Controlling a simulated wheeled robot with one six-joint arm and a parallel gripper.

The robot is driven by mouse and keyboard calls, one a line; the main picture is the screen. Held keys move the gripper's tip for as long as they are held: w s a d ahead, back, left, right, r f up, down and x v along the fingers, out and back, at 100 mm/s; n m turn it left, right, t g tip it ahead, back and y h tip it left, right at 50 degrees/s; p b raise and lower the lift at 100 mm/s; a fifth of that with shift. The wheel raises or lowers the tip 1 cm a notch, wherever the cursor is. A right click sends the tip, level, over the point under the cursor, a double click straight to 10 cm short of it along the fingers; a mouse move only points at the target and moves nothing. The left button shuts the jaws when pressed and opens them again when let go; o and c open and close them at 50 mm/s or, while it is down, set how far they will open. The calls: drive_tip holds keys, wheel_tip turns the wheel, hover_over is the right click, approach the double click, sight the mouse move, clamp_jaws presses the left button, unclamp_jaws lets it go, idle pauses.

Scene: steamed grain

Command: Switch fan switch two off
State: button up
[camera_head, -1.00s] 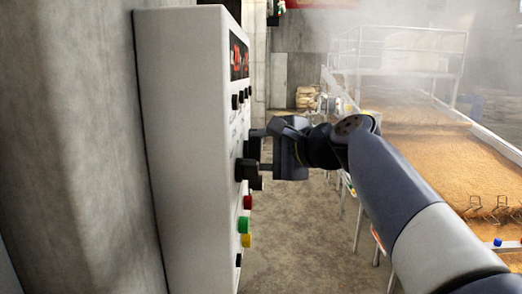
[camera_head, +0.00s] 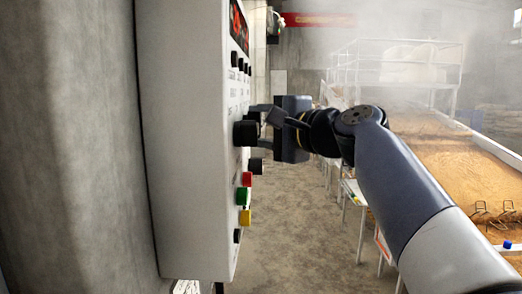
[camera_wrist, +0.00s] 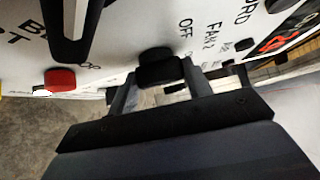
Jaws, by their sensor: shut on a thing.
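The fan switch two knob (camera_wrist: 158,68) is a black rotary knob beside the printed words "FAN 2" and "OFF" in the wrist view. My gripper (camera_wrist: 157,85) is shut on it, one finger on each side. In the head view my gripper (camera_head: 264,115) reaches the panel face from the right; the held knob is mostly hidden there by the fingers and a nearer knob. The white control panel (camera_head: 185,140) is seen nearly edge-on, so the switch's exact setting cannot be told.
A large black knob (camera_head: 245,133) sits close beside my gripper. Below it are another black knob (camera_head: 255,166) and red (camera_head: 247,179), green (camera_head: 242,196) and yellow (camera_head: 245,217) buttons. A concrete wall is at left. A grain bed (camera_head: 440,165) with railings lies at right.

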drive_tip(key=n+y+b, duration=0.1)
drive_tip(key=b, duration=0.3)
drive_tip(key=f+n+t+y+b, duration=0.1)
drive_tip(key=b, duration=0.3)
drive_tip(key=n+t+y+b, duration=0.1)
drive_tip(key=n+b, duration=0.1)
drive_tip(key=b, duration=0.2)
drive_tip(key=shift+w+f, duration=0.1)
drive_tip(key=shift+f, duration=0.2)
drive_tip(key=n+y+b, duration=0.2)
drive_tip(key=n+b, duration=0.1)
drive_tip(key=b, duration=0.2)
drive_tip(key=shift+w+r+y+b, duration=0.1)
drive_tip(key=shift+r+y+b, duration=0.05)
drive_tip(key=shift+y+b, duration=0.2)
drive_tip(key=shift+r+n+y+b, duration=0.15)
drive_tip(key=shift+n+y+b, duration=0.1)
drive_tip(key=shift+n+b, duration=0.25)
drive_tip(key=o, duration=1)
drive_tip(key=shift+r, duration=0.1)
drive_tip(key=shift+c, duration=0.2)
drive_tip(key=shift+d, duration=0.1)
